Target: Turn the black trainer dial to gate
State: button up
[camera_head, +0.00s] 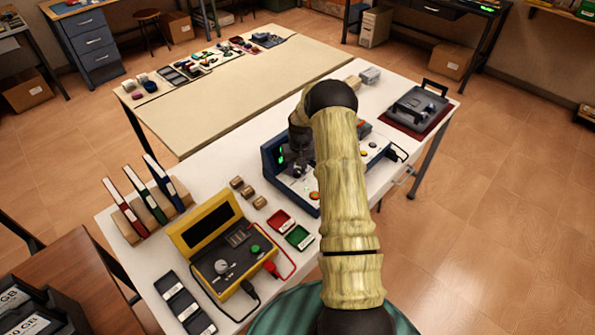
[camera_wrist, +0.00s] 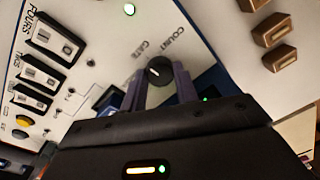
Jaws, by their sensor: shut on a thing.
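The black dial (camera_wrist: 158,70) sits on the pale trainer panel in the wrist view. The word GATE is printed above and left of it, COUNT above and right. A small pale mark shows on the dial's face; its exact direction is hard to tell. My gripper (camera_wrist: 159,82) has one finger on each side of the dial and is shut on it. In the head view the blue-framed trainer (camera_head: 268,158) with green lit digits stands on the white table, with my gripper (camera_head: 300,150) over it; my arm hides much of the trainer.
Labelled switches (camera_wrist: 55,40) line the panel's left side. A yellow tester (camera_head: 205,227) with red and black leads, red and green trays (camera_head: 299,238) and wooden blocks (camera_wrist: 272,30) stand near the trainer. A black case (camera_head: 418,103) lies on the right of the table.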

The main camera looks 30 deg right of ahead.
aim_at(300, 170)
jog(key=shift+w+r+m, duration=0.15)
jog(key=shift+m, duration=0.15)
jog(key=o, duration=1)
jog(key=r+b, duration=0.1)
jog(key=r, duration=0.4)
jog(key=r+b, duration=0.1)
jog(key=r, duration=0.5)
jog(key=d+r+b, duration=0.1)
jog(key=r, duration=0.5)
jog(key=shift+r, duration=0.1)
jog(key=shift+s, duration=0.2)
